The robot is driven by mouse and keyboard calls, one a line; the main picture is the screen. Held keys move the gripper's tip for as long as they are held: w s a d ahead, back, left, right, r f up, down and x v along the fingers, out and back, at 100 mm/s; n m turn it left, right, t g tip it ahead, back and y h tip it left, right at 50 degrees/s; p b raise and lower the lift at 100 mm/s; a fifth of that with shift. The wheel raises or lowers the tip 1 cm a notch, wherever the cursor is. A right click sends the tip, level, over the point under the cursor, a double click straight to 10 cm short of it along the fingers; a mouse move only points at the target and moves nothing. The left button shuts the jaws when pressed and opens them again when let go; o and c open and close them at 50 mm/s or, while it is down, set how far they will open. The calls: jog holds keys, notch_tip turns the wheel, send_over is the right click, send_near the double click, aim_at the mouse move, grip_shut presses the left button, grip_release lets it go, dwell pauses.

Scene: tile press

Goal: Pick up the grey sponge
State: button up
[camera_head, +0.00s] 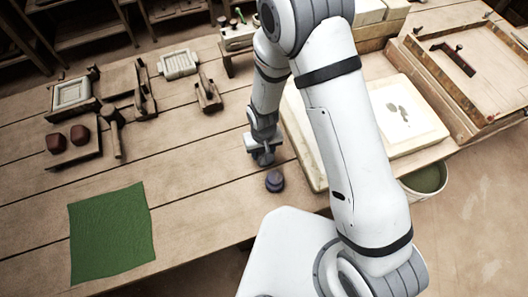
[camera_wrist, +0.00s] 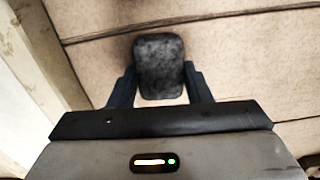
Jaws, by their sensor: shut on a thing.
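The grey sponge (camera_wrist: 159,66) is a dark, rounded block between the two fingers of my gripper (camera_wrist: 160,84) in the wrist view. The fingers touch it on both sides and are shut on it. Wooden planks lie behind it. In the head view my gripper (camera_head: 263,157) points down over the table beside the left edge of the pale slab.
A pale slab (camera_head: 420,122) lies to the right, partly behind my arm. A green cloth (camera_head: 110,232), a hammer (camera_head: 116,130) and wooden tools lie left. The table (camera_head: 200,170) left of the gripper is clear.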

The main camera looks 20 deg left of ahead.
aim_at(263, 152)
notch_tip(263, 152, up, 10)
jog(key=b, duration=0.1)
dwell(0.4)
jog(key=shift+f, duration=0.1)
